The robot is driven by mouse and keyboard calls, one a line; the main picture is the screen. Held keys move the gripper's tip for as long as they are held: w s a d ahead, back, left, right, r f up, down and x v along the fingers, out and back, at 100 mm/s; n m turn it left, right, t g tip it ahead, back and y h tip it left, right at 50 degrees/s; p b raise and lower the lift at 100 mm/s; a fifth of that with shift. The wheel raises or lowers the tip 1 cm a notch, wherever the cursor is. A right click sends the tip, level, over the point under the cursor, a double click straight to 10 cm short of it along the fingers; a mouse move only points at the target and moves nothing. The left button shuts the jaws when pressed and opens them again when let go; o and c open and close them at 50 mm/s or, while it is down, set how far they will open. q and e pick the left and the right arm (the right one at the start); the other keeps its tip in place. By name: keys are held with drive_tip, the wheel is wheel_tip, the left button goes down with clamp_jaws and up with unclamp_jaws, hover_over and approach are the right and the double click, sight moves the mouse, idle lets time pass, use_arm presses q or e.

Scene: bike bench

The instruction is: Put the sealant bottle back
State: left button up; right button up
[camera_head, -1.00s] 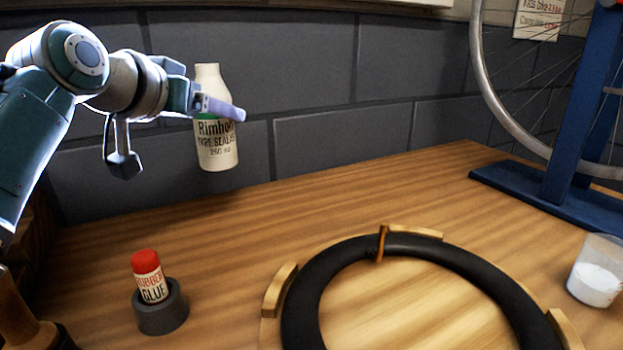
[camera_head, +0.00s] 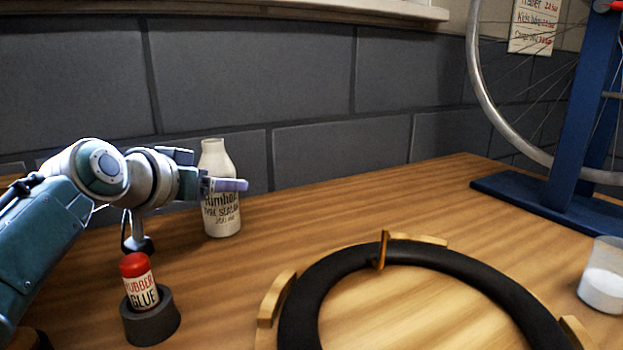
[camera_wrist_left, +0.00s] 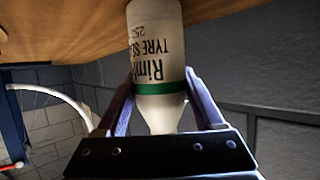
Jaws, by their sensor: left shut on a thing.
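The sealant bottle (camera_head: 222,215) is white with a green band and dark lettering. It is upright at the back left of the bench in the head view, near the wall. Its base looks at or very near the bench top; I cannot tell for sure that it touches. My left gripper (camera_head: 226,185) is shut around the bottle's upper body. In the left wrist view the bottle (camera_wrist_left: 157,60) sits between the two fingers (camera_wrist_left: 160,105), upside down in that picture. My right gripper is not in view.
A red-capped rubber glue bottle (camera_head: 139,284) stands in a dark round holder (camera_head: 152,322) in front of my left arm. A black tyre (camera_head: 345,266) lies on a wooden fixture (camera_head: 270,298). A cup (camera_head: 603,280) and blue wheel stand (camera_head: 550,205) are at right.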

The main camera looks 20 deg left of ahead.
use_arm(q)
drive_tip(key=o, duration=1.6)
drive_tip(key=shift+f, duration=0.1)
drive_tip(key=shift+r, duration=0.2)
drive_tip(key=p+v, duration=0.3)
drive_tip(key=v, duration=0.9)
drive_tip(key=shift+f, duration=0.1)
